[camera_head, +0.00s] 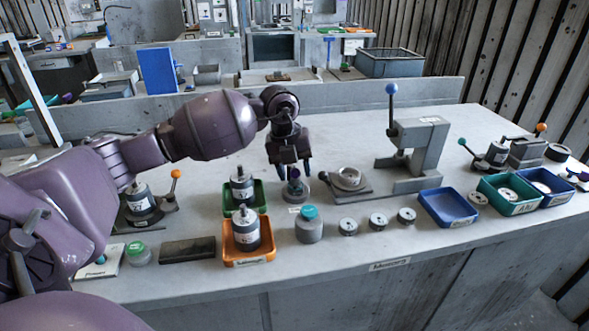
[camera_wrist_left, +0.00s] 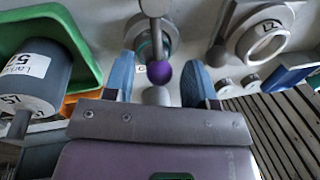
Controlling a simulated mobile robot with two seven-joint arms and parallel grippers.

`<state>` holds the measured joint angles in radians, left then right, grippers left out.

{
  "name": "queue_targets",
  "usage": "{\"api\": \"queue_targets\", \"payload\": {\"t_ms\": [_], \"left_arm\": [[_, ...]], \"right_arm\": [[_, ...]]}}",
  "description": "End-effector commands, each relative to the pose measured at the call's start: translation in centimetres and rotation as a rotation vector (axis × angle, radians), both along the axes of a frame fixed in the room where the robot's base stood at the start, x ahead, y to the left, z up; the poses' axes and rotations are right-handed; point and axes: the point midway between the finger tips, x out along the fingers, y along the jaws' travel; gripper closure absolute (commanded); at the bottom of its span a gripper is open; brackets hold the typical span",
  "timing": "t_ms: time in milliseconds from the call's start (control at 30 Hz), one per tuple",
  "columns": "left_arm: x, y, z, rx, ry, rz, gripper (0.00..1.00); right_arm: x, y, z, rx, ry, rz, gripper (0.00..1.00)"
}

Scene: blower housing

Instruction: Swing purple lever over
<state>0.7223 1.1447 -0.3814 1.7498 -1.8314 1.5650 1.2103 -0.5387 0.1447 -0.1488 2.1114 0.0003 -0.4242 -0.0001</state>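The purple lever's ball knob (camera_head: 295,174) is small and partly hidden by my left gripper in the head view. In the left wrist view the purple knob (camera_wrist_left: 159,72) sits at the end of a grey rod, between the fingers. Its round base (camera_head: 297,191) with a teal part stands on the bench below the gripper. My left gripper (camera_head: 291,172) points down with its fingers on either side of the knob. The wrist view shows the blue-grey fingers (camera_wrist_left: 159,80) apart, with gaps beside the knob. My right gripper is not in view.
A green bin (camera_head: 230,210) and an orange bin (camera_head: 262,255), holding motors, stand left of the lever. A teal-capped jar (camera_head: 309,227) is in front. A round housing on a plate (camera_head: 349,180) and a blue-knobbed press (camera_head: 417,150) stand to the right.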

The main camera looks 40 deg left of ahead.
Motion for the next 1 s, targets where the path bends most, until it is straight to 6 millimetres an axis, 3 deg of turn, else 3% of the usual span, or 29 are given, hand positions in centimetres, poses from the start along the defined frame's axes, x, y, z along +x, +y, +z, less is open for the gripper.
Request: {"api": "queue_targets", "payload": {"t_ms": [33, 300, 667, 1000], "left_arm": [[0.0, 0.0, 0.0, 0.0, 0.0, 0.0, 0.57], [0.0, 0.0, 0.0, 0.0, 0.0, 0.0, 0.95], [-0.3, 0.3, 0.1, 0.001, 0.0, -0.072, 0.95], [-1.1, 1.5, 0.1, 0.002, 0.0, -0.335, 0.95]], "right_arm": [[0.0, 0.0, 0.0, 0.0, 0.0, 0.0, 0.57], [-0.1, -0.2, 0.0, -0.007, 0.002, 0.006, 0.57], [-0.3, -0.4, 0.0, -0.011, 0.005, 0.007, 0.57], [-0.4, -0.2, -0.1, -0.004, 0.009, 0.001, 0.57]]}}
